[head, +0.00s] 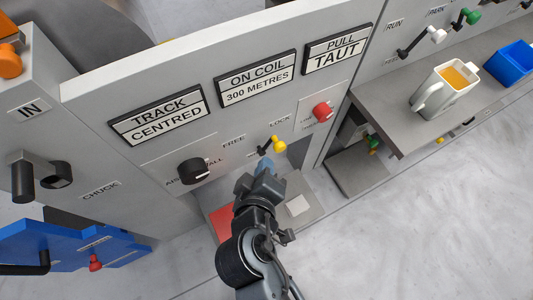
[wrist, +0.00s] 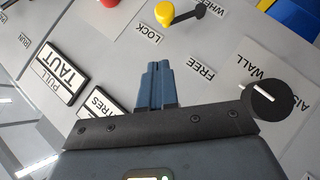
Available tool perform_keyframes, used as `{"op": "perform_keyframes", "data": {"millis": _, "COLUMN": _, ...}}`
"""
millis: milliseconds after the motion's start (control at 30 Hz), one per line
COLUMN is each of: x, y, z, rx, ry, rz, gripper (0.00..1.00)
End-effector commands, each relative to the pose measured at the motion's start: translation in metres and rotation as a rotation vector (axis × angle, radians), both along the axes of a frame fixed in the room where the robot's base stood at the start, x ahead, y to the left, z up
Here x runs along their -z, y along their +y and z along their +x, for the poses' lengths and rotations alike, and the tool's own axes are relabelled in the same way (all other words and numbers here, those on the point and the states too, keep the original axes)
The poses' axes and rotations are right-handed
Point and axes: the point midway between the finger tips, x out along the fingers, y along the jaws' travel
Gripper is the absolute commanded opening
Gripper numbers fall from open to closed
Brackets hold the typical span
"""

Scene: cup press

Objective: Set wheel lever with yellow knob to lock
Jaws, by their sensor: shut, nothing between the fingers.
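The wheel lever is a short black arm with a yellow knob (head: 279,145) on the grey panel. In the wrist view its knob (wrist: 165,13) is at the top edge, beside the LOCK label (wrist: 149,34). The arm points from its pivot towards the LOCK side, away from the FREE label (wrist: 200,70). My gripper (head: 265,164) is just below the lever in the head view. In the wrist view its blue fingers (wrist: 155,68) are shut together and empty, with a visible gap to the knob. Whether any part touches the lever cannot be told from the head view.
A black dial (head: 193,171) is left of the lever and a red knob (head: 322,111) is right of it. Signs (head: 254,79) line the panel above. A shelf at right holds a cup (head: 443,92) and a blue bin (head: 511,63). Open floor lies at lower right.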

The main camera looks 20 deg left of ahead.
Motion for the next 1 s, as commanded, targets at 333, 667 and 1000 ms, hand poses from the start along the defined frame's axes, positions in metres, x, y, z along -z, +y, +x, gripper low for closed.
{"op": "perform_keyframes", "data": {"millis": 333, "x": -0.017, "y": -0.007, "z": -0.026, "rx": 0.0, "ry": 0.0, "rz": 0.0, "gripper": 0.0}}
{"op": "perform_keyframes", "data": {"millis": 667, "x": -0.017, "y": -0.007, "z": -0.026, "rx": 0.0, "ry": 0.0, "rz": 0.0, "gripper": 0.0}}
{"op": "perform_keyframes", "data": {"millis": 1000, "x": -0.015, "y": -0.013, "z": -0.027, "rx": 0.003, "ry": 0.008, "rz": 0.008, "gripper": 0.0}}
